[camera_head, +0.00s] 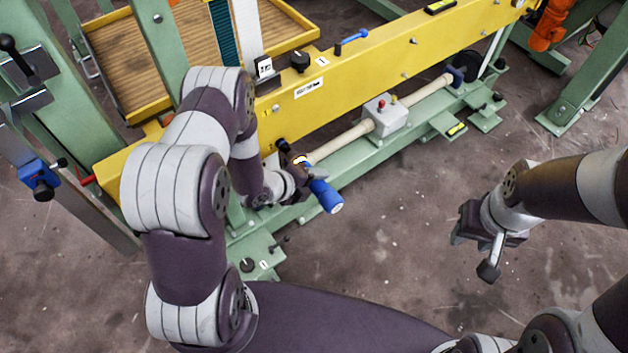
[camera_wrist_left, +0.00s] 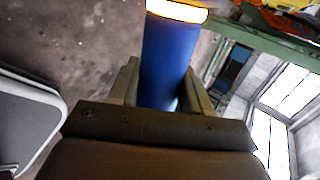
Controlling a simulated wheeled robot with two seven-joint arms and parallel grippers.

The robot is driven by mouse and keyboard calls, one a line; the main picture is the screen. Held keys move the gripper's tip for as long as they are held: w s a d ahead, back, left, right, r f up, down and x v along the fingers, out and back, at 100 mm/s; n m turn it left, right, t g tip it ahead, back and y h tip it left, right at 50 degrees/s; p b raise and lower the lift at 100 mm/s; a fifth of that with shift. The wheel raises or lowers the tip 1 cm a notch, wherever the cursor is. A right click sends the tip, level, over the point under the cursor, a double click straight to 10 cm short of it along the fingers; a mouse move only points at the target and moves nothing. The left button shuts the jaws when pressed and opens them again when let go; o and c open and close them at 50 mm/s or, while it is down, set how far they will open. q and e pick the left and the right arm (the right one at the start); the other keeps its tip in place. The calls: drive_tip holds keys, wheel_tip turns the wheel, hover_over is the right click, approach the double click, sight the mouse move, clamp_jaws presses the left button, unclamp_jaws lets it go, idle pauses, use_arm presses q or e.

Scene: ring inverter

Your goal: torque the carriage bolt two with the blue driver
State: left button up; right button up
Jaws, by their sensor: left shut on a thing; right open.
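The blue driver (camera_head: 326,194) is gripped in my left gripper (camera_head: 299,177), in front of the yellow beam (camera_head: 345,85). I cannot tell which bolt is carriage bolt two, or whether the driver touches a bolt head.
A green rail (camera_head: 340,170) runs below the beam, with a white box (camera_head: 385,114) bearing red and green buttons. A small blue-handled tool (camera_head: 352,38) lies on the beam top. A wooden-floored yellow tray (camera_head: 130,70) is behind. The floor between my arms is clear.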

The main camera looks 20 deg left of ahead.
sight(321, 196)
use_arm(q)
drive_tip(key=shift+w+r, duration=0.15)
drive_tip(key=shift+s+d, duration=0.85)
drive_tip(key=shift+d, duration=0.15)
drive_tip(key=shift+s+d, duration=0.8)
drive_tip(key=shift+d, duration=0.2)
drive_tip(key=shift+p, duration=0.3)
